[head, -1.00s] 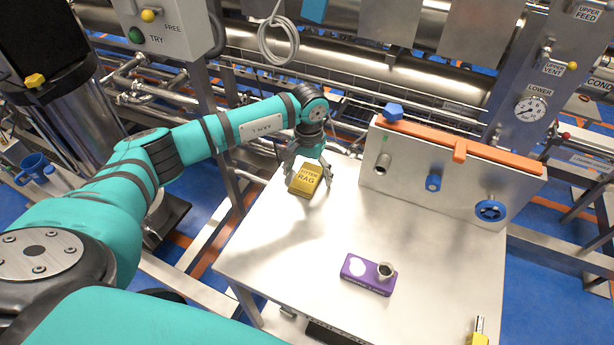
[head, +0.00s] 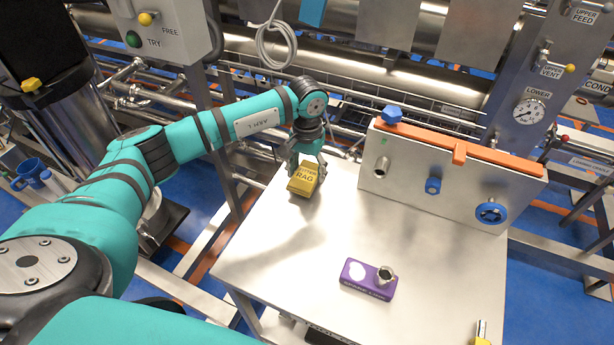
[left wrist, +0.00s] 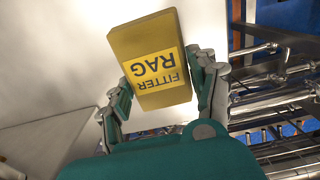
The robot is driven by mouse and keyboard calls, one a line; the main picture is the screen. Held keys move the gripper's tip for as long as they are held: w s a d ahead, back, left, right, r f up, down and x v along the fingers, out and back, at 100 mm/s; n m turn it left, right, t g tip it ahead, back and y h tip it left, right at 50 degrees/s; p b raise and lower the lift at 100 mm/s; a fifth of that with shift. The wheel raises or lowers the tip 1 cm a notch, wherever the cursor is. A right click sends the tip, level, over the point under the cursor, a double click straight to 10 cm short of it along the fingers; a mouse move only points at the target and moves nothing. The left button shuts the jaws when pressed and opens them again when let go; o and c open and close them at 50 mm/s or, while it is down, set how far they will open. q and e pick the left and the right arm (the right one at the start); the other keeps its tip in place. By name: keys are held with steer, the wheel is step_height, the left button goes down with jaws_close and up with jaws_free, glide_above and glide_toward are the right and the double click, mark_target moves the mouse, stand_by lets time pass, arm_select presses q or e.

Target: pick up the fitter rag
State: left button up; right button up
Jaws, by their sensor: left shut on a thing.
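The fitter rag (head: 304,181) is a mustard-yellow block with a brighter yellow label. It is at the far left part of the steel table (head: 300,253) in the head view. My left gripper (head: 307,172) is shut on it, with a finger on each side. In the left wrist view the rag (left wrist: 150,60) sits between the fingers of the gripper (left wrist: 160,88), its label upside down. I cannot tell for sure whether the rag is clear of the table top. My right gripper is not in view.
A purple block (head: 368,279) with a metal fitting on it lies on the table. A steel panel (head: 450,178) with an orange top bar and blue knobs stands at the back right. A yellow item (head: 481,335) is at the front right edge. The table's middle is clear.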

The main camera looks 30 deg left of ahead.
arm_select(q)
steer(key=shift+r+b, duration=0.3)
steer(key=shift+r, duration=0.4)
steer(key=s+d+b, duration=0.1)
steer(key=d, duration=0.4)
steer(key=s+d+r+b, duration=0.1)
steer(key=s+d, duration=0.1)
steer(key=d, duration=0.3)
steer(key=s+d+b, duration=0.2)
steer(key=d, duration=0.3)
steer(key=shift+s+d+r, duration=0.1)
steer(key=shift+s+r, duration=0.1)
